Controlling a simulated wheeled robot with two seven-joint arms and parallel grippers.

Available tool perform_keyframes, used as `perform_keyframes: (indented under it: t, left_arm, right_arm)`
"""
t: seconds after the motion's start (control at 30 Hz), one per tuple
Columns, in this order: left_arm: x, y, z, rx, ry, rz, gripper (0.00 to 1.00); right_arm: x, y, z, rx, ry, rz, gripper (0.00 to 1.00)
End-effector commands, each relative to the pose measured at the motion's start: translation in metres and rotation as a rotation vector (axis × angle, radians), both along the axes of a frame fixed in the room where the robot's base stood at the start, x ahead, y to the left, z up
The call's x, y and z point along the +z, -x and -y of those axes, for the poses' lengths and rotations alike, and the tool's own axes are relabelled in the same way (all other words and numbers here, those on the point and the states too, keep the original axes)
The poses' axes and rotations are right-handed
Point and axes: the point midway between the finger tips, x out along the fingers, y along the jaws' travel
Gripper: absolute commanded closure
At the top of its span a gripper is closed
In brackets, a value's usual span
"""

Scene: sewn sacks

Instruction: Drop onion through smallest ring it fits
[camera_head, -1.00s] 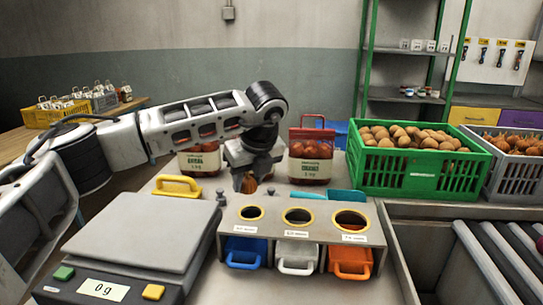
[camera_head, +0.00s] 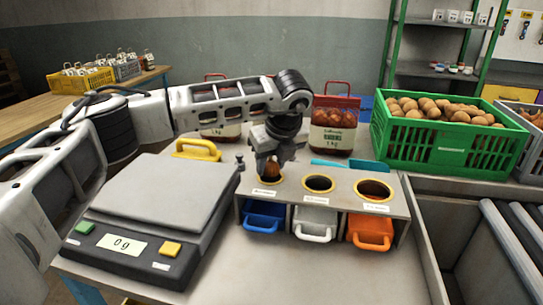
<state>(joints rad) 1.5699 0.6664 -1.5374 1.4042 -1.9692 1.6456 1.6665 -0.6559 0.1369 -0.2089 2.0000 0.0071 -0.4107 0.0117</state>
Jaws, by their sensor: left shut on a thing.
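My left gripper (camera_head: 271,163) comes in from the left and is shut on a brown onion (camera_head: 272,169). It holds the onion over the left, smallest ring (camera_head: 268,180) of the ring stand (camera_head: 340,186); I cannot tell whether the onion touches the ring. The middle ring (camera_head: 319,183) and the larger right ring (camera_head: 374,190) are clear, with dark openings. Below the rings sit a blue bin (camera_head: 263,217), a white bin (camera_head: 314,224) and an orange bin (camera_head: 370,233). My right gripper is not in view.
A scale (camera_head: 150,205) reading 0 g stands left of the stand, with a yellow-handled tool (camera_head: 197,149) behind it. Sacks of onions (camera_head: 333,124) stand behind.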

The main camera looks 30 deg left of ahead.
Motion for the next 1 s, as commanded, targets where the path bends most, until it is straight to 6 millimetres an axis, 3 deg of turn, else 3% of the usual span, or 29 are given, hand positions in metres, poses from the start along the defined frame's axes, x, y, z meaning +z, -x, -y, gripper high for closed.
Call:
perform_keyframes:
  t: [0.93,0.97,1.0]
  left_arm:
    - [-0.0048,-0.0015,-0.0018,0.0,0.0,0.0,0.86]
    - [-0.0048,-0.0015,-0.0018,0.0,0.001,0.001,0.62]
    - [-0.0048,-0.0015,-0.0017,0.0,0.001,0.001,0.5]
  right_arm:
    - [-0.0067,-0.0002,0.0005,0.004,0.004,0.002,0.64]
    - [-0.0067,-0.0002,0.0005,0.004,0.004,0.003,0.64]
    - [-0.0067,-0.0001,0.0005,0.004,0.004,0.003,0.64]
